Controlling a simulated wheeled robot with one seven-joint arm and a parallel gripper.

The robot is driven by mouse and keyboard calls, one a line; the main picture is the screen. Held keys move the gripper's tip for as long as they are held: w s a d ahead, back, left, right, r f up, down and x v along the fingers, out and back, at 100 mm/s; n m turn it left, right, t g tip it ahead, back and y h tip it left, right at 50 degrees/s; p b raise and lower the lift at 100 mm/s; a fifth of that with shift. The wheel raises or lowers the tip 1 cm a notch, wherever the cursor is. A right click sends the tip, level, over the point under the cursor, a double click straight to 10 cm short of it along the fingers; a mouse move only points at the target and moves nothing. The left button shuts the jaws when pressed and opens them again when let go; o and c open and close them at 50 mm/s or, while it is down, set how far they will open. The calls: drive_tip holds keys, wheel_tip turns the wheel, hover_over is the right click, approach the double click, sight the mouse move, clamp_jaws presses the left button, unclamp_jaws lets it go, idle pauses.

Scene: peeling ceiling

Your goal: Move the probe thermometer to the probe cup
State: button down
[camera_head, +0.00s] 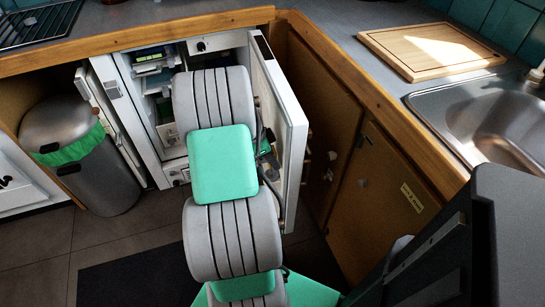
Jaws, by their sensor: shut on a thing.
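My arm reaches down to the open white cabinet or small fridge (130,105) under the counter. The arm covers much of its opening. My gripper is not visible in this view; it is hidden behind the arm's own links, so I cannot see its fingers or anything between them. I cannot make out the probe thermometer or the probe cup. Small dark and green items (155,62) show on a shelf at the upper left inside the opening, too small to name.
The open white door (285,125) stands close to the right of my arm. A metal bin (78,150) with a green liner is at left. A wooden board (432,48) and a sink (490,120) are on the right counter. A dark mat (130,275) lies on the floor.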

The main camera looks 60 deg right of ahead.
drive_tip(key=shift+f+b, duration=0.4)
drive_tip(key=shift+f, duration=0.2)
drive_tip(key=shift+f, duration=0.15)
drive_tip(key=c, duration=0.7)
unclamp_jaws()
drive_tip(key=p+v, duration=0.1)
drive_tip(key=v, duration=0.3)
drive_tip(key=p+v, duration=0.1)
drive_tip(key=v, duration=0.2)
drive_tip(key=s+d+p+v, duration=0.1)
drive_tip(key=v, duration=0.3)
drive_tip(key=shift+r, duration=0.6)
